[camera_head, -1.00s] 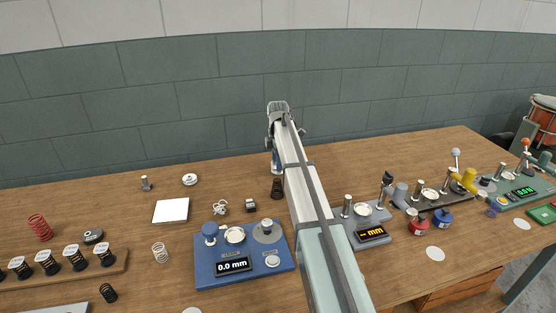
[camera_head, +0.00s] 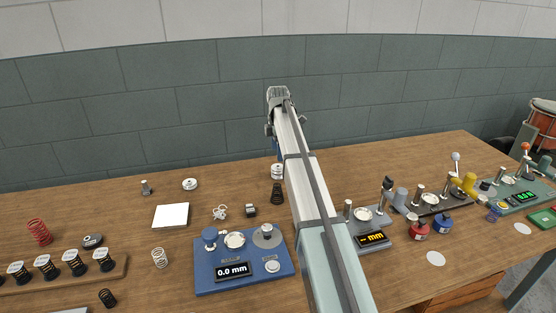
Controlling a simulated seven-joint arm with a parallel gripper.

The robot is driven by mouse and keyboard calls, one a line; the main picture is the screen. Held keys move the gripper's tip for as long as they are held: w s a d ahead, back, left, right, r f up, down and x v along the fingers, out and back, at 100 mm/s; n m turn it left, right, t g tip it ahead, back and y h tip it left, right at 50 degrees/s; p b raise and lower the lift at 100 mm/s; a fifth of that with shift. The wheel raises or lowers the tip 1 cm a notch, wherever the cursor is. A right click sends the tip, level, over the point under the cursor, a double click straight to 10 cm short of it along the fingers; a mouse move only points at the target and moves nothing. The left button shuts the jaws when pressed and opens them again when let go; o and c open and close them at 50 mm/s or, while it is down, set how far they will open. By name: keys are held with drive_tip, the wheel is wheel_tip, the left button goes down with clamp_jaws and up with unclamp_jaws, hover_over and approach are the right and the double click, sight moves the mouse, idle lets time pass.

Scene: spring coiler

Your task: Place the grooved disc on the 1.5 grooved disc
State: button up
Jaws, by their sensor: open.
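A silver-white grooved disc piece (camera_head: 277,171) sits on the table at the back, just left of my arm. It looks tall, like two discs stacked, but it is too small to be sure. Another pale grooved disc (camera_head: 190,184) lies alone further left at the back. I cannot read size marks on either. My gripper (camera_head: 277,152) points down just above the silver-white piece, partly hidden by my arm. It is open and appears apart from the piece.
A dark spring (camera_head: 277,194) stands just in front of the silver-white piece. A blue gauge (camera_head: 212,279) reading 0.0 mm and a white square plate (camera_head: 171,215) are nearer. Several springs stand at left. Grey, dark and green devices line the right.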

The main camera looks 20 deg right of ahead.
drive_tip(key=shift+r, duration=2.65)
